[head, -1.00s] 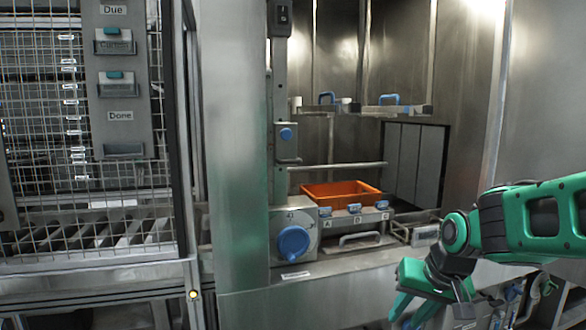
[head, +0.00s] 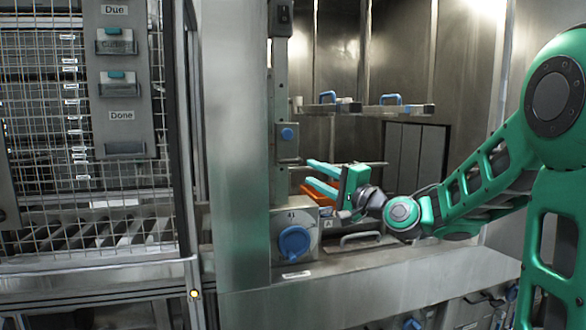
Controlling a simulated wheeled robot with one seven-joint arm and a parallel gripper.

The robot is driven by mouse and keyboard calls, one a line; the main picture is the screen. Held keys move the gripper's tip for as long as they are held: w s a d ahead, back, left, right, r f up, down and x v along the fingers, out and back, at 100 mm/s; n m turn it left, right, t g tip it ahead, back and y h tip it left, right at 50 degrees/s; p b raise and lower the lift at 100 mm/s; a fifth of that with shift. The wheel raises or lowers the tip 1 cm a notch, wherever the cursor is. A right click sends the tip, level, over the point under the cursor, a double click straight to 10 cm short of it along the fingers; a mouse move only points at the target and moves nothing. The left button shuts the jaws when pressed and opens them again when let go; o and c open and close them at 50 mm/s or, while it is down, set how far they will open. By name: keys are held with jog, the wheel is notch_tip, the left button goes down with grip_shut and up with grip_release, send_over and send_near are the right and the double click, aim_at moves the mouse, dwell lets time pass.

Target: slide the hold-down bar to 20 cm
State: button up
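The hold-down bar (head: 377,164) is a thin horizontal metal rod reaching right from a slider block with a blue knob (head: 287,134) on a vertical metal post (head: 281,90). Any scale on the post is too small to read. My gripper (head: 309,172) is in front of the bar, its two green fingers spread apart and pointing left toward the post. The fingers cover much of the bar; I cannot tell whether they touch it. No object shows between them.
An orange crate (head: 316,200) sits behind and below my gripper, mostly hidden. A panel with a big blue dial (head: 294,242) is at lower left of it. Two blue-handled bars (head: 399,108) are above. A mesh cage (head: 80,120) stands at left.

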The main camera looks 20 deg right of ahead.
aim_at(293, 162)
jog(key=x, duration=0.9)
grip_shut()
